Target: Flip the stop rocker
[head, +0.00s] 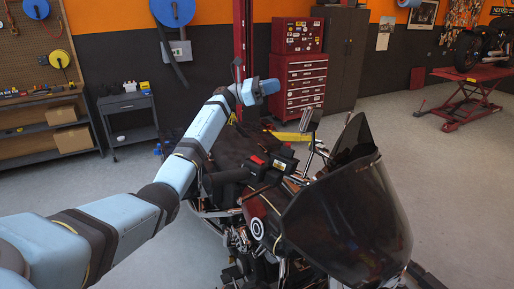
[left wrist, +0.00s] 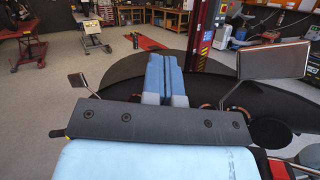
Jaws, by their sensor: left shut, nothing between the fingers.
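A black switch housing with a red rocker (head: 257,160) on top sits on the motorcycle's handlebar in the head view. My right gripper is not in view.
The dark windscreen (head: 350,215) fills the front right of the motorcycle. A mirror (head: 311,118) stands up near the housings; two mirrors show in the left wrist view (left wrist: 275,60). A red tool chest (head: 303,80) and a grey cart (head: 127,115) stand behind. The floor at left is clear.

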